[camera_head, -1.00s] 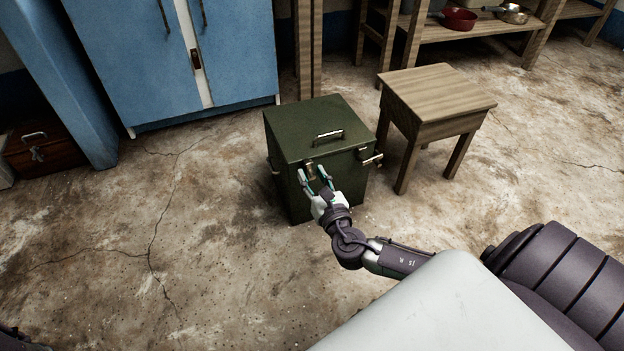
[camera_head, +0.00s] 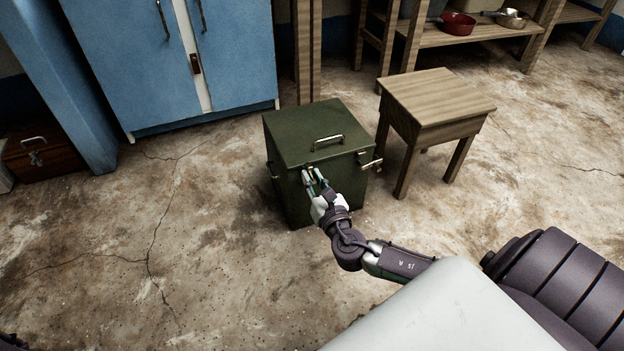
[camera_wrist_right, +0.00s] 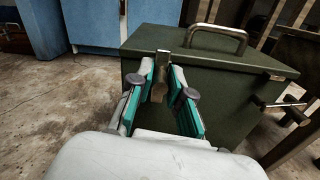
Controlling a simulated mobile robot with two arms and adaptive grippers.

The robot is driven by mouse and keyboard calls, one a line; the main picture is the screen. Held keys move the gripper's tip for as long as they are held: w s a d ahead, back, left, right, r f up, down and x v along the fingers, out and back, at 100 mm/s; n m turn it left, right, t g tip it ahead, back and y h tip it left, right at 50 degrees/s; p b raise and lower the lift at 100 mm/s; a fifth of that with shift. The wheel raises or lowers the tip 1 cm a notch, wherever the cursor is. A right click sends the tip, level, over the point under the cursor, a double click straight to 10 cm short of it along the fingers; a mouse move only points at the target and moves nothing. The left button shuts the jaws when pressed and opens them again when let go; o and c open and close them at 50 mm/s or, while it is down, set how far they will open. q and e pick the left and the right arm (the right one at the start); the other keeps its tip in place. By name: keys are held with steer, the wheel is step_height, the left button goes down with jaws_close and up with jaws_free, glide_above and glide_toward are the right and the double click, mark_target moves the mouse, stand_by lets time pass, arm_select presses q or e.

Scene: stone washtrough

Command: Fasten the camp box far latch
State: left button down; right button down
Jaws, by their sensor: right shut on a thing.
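The green camp box (camera_head: 308,150) stands upright on the floor with its lid down and a metal handle (camera_head: 328,141) on top. My right gripper (camera_head: 315,178) is at the box's front face, just below the lid edge. It is shut on a brass latch there; the latch (camera_wrist_right: 159,86) shows between the fingers in the wrist view, below the lid. The fingers hide part of the latch, so I cannot tell whether it is fastened. Another latch (camera_head: 371,163) sticks out from the box's right side. My left gripper is not in view.
A wooden stool (camera_head: 437,98) stands close to the right of the box. A blue cabinet (camera_head: 235,60) is behind, and a brown case (camera_head: 45,158) lies at far left. Shelves with a red pan (camera_head: 458,23) are at the back. The floor in front and left is clear.

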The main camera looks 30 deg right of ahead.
steer(key=shift+a+m, duration=0.1)
steer(key=shift+m, duration=0.2)
steer(key=c, duration=1.2)
jaws_free()
steer(key=shift+s, duration=0.1)
steer(key=shift+s, duration=0.3)
steer(key=v, duration=1.1)
steer(key=shift+s, duration=0.2)
